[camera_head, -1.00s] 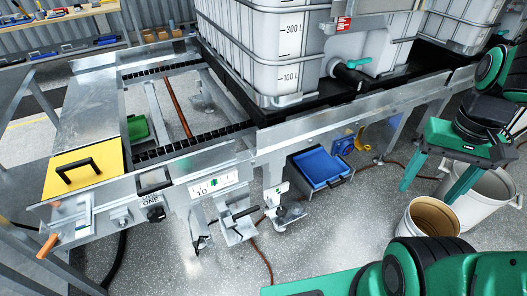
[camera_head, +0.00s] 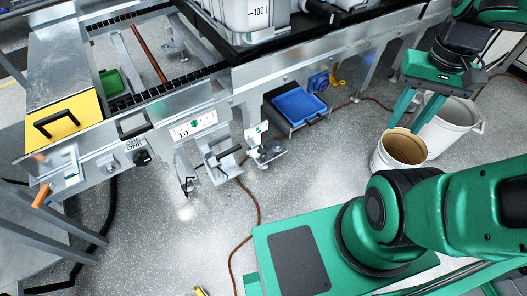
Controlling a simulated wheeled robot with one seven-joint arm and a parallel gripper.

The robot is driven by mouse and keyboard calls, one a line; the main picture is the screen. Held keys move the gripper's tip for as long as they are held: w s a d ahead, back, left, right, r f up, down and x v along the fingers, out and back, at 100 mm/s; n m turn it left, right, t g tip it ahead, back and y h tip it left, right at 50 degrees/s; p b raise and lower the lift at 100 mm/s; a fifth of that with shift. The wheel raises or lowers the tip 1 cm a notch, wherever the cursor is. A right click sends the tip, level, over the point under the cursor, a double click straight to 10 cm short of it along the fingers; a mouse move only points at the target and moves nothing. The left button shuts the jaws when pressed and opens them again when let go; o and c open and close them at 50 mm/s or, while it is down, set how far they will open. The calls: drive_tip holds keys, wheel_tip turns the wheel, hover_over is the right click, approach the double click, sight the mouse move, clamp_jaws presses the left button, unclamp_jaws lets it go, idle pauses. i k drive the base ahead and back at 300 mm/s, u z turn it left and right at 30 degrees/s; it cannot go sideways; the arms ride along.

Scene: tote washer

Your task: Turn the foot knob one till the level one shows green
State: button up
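A white plate (camera_head: 194,125) on the frame's front rail carries dark figures and a small green mark, possibly the level; its reading is too small to tell. Below the rail is a metal bracket with a dark handle (camera_head: 228,152). To its right a foot (camera_head: 266,154) with a dark knob-like part stands under a small white and green tag (camera_head: 256,132). I cannot tell which part is foot knob one. My gripper (camera_head: 405,129) is at the right, its two green fingers apart and empty, in front of the buckets and well right of the foot.
A blue bin (camera_head: 299,106) sits below the frame, right of the foot. A tan-lined bucket (camera_head: 400,150) and a white bucket (camera_head: 450,128) stand at the right. A yellow box (camera_head: 64,118) with a black handle is at the left. A brown hose (camera_head: 256,205) crosses the floor.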

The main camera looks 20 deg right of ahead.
sight(262, 150)
drive_tip(key=u, duration=1.8)
drive_tip(key=k, duration=0.95)
drive_tip(key=z, duration=1.8)
drive_tip(key=i, duration=1)
drive_tip(key=u, duration=0.05)
